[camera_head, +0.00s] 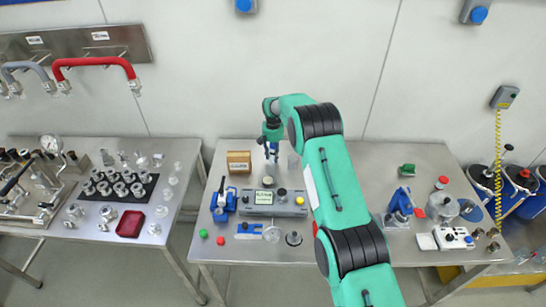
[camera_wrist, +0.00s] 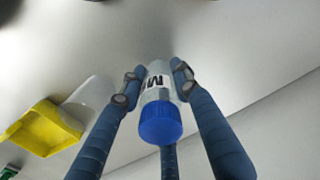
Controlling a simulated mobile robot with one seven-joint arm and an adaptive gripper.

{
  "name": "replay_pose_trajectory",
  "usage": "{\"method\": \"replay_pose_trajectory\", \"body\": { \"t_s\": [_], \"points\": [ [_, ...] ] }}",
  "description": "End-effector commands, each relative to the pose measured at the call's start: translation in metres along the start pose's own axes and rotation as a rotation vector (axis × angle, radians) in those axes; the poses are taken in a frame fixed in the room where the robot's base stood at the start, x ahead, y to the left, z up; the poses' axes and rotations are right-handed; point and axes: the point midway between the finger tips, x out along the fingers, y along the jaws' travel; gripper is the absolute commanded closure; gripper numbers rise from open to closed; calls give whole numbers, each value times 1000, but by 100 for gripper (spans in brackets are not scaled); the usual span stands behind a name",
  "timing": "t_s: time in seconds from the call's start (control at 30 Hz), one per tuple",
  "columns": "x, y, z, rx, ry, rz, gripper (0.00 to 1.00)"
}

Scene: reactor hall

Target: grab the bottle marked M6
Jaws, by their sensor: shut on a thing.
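A small white bottle (camera_wrist: 155,85) with a blue cap (camera_wrist: 160,122) sits between the blue fingers of my gripper (camera_wrist: 157,76) in the wrist view. Its label shows a large black M; the character after it cannot be read. The fingers are shut on the bottle. In the head view my gripper (camera_head: 271,147) points down over the back of the middle bench, right of a brown box. The bottle cannot be made out clearly there.
The middle bench (camera_head: 350,163) holds the brown box (camera_head: 239,161), a grey instrument (camera_head: 273,203), a blue device (camera_head: 222,201) and small parts. The bench's back right is mostly clear.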

Motion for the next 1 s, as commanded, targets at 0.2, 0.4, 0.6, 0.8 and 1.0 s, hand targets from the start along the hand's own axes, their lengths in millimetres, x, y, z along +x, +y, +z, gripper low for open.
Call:
{"method": "replay_pose_trajectory", "body": {
  "t_s": [0.2,0.4,0.6,0.8,1.0],
  "points": [
    [-20,0,-1,0,3,-1,86],
    [-29,2,10,0,0,0,86],
    [-31,6,31,0,1,0,86],
    [-33,12,57,0,0,0,86],
    [-35,17,84,0,0,0,86]
  ]
}}
